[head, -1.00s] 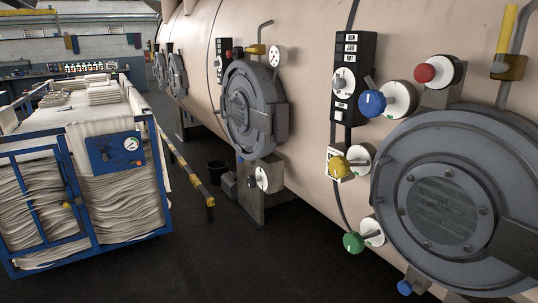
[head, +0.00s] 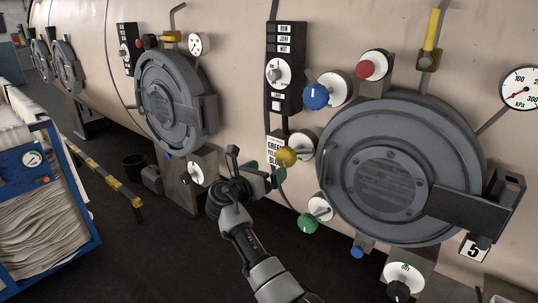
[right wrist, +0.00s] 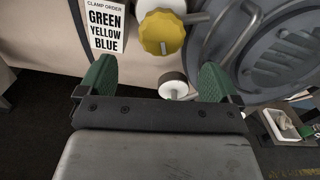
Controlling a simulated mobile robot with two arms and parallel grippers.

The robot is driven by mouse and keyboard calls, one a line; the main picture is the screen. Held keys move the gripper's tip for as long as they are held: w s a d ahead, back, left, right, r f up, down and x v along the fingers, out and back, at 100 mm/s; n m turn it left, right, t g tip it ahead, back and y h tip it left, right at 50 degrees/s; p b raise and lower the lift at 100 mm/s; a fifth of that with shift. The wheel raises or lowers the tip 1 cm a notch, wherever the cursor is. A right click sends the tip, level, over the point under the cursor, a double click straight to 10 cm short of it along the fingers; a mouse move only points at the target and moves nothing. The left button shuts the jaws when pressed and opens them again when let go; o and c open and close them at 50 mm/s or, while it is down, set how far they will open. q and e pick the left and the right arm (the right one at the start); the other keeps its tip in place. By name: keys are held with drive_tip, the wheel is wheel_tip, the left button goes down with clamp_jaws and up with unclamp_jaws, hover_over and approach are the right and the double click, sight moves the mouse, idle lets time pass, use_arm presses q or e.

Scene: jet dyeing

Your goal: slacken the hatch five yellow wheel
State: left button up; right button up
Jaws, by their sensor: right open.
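The yellow wheel (head: 287,156) sits on a white round dial (head: 302,145) at the left rim of the grey hatch (head: 388,184) marked 5 (head: 472,249). My right gripper (head: 257,166) is open and empty, just left of and below the yellow wheel. In the right wrist view the yellow wheel (right wrist: 162,33) shows ahead, between and beyond the green fingertips (right wrist: 155,78), apparently not touched. A white dial with a pale bar (right wrist: 173,87) shows between the fingers there. My left gripper is not in view.
A blue wheel (head: 315,96) and a red knob (head: 372,65) sit above, a green wheel (head: 308,223) below. A clamp order sign (right wrist: 105,25) reads green, yellow, blue. A gauge (head: 521,88) is at right. A cloth cart (head: 40,200) and striped rail (head: 103,173) stand left.

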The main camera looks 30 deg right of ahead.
sight(283, 161)
drive_tip(key=p+x, duration=0.1)
drive_tip(key=x, duration=0.8)
drive_tip(key=shift+d+p, duration=0.15)
drive_tip(key=shift+p, duration=0.2)
drive_tip(key=shift+w+d+f, duration=0.15)
drive_tip(key=shift+w+d, duration=0.05)
drive_tip(key=shift+d, duration=0.4)
drive_tip(key=c, duration=0.9)
